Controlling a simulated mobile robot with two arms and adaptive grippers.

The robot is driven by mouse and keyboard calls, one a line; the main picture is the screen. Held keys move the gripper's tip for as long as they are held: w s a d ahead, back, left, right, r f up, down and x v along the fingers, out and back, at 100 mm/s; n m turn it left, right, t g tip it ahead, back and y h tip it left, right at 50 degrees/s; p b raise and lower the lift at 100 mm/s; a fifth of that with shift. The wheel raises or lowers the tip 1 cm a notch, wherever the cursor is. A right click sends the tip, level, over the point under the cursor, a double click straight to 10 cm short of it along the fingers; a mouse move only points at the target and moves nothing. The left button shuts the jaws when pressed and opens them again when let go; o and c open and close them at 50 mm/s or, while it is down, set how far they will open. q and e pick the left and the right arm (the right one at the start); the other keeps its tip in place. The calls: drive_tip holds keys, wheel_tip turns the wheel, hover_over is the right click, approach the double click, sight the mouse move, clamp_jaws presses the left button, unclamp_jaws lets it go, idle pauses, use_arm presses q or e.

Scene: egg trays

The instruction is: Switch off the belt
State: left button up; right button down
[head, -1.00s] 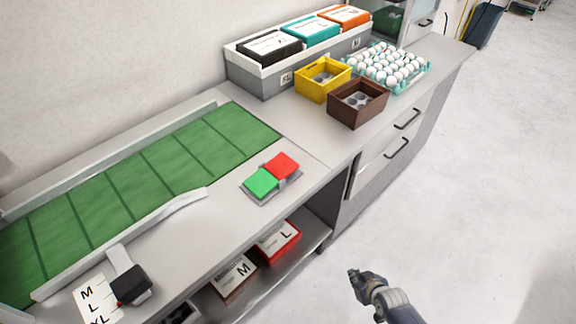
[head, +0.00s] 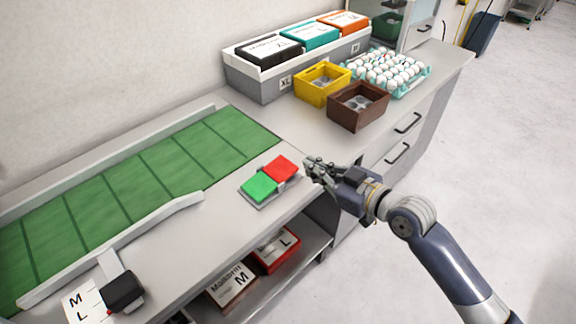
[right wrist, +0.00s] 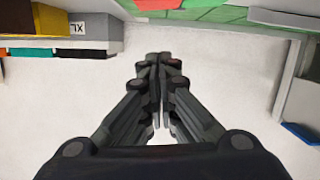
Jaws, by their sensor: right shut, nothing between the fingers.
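The belt (head: 130,187) is a green conveyor along the wall at left. A switch panel on the counter beside it has a red button (head: 281,168) and a green button (head: 259,187). My right gripper (head: 311,166) is shut and empty, just right of the red button at the counter's front edge. Its closed fingers (right wrist: 160,62) show in the right wrist view, and the red button (right wrist: 158,4) is at the top edge there. I cannot tell how high the fingertips are above the panel. My left gripper is out of view.
A brown box (head: 357,118), a yellow box (head: 308,92) and an egg tray (head: 423,72) stand behind the gripper on the counter. A grey bin (head: 250,82) holds labelled boxes. A black device (head: 122,292) stands near left. The shelf below holds cartons.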

drive_tip(key=shift+w, duration=0.1)
drive_tip(key=p, duration=0.2)
hover_over(288, 174)
drive_tip(key=shift+s+a+f, duration=0.1)
drive_tip(key=shift+s+f, duration=0.05)
drive_tip(key=shift+f, duration=0.4)
drive_tip(key=shift+s+a+f, duration=0.1)
drive_tip(key=shift+f, duration=0.45)
drive_tip(key=f, duration=0.2)
drive_tip(key=shift+w+f, duration=0.2)
drive_tip(key=shift+f, duration=0.15)
drive_tip(key=shift+d+f, duration=0.2)
drive_tip(key=shift+f, duration=0.6)
